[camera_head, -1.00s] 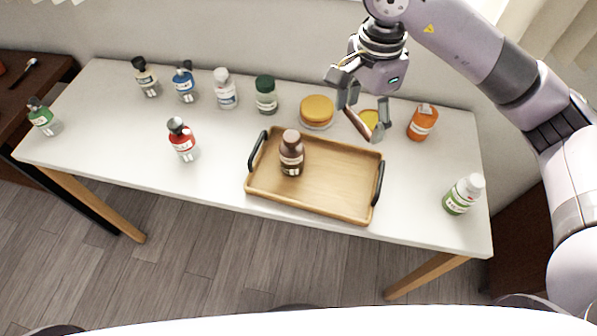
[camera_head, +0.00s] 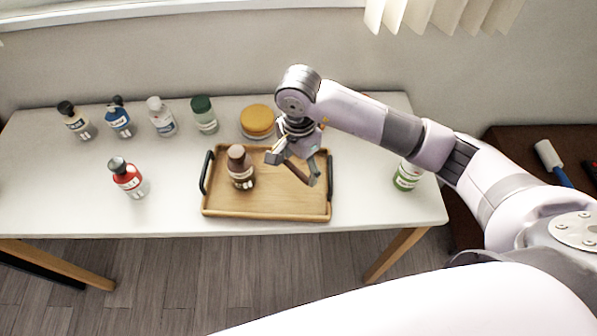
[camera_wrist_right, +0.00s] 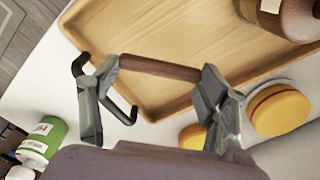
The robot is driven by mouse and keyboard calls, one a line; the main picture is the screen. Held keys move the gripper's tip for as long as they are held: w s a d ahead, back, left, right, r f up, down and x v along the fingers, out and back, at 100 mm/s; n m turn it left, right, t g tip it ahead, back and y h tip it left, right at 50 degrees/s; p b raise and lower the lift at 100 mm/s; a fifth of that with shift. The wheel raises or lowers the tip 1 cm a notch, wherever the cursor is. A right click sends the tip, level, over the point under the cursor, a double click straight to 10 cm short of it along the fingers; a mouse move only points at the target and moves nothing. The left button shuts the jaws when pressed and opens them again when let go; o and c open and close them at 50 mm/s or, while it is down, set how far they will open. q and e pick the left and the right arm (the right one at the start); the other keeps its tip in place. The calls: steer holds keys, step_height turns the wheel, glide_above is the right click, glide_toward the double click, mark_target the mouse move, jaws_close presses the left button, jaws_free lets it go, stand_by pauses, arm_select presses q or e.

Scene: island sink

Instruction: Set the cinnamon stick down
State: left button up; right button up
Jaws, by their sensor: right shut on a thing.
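The cinnamon stick (camera_head: 296,172) is a thin brown rod held between the fingertips of my right gripper (camera_head: 293,168). In the right wrist view the stick (camera_wrist_right: 160,68) spans the gap between the two fingers, one at each end. My right gripper is shut on it and appears above the right part of the wooden tray (camera_head: 265,206), near its right black handle. The tray also shows under the stick in the right wrist view (camera_wrist_right: 130,30). Whether the stick touches the tray is hard to tell. My left gripper is not in view.
A brown bottle (camera_head: 240,168) stands in the tray's left part. A yellow-lidded jar (camera_head: 257,121) stands behind the tray and a green-labelled bottle (camera_head: 406,177) to its right. Several bottles line the table's back left; a red bottle (camera_head: 128,178) stands in front. The tray's front middle is bare.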

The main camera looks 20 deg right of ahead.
mark_target(299, 170)
step_height(299, 170, down, 4)
steer(key=shift+r, duration=0.15)
steer(key=shift+f, duration=0.25)
steer(key=shift+f, duration=0.15)
steer(key=o, duration=0.7)
steer(key=shift+o, duration=0.2)
steer(key=shift+r, duration=0.2)
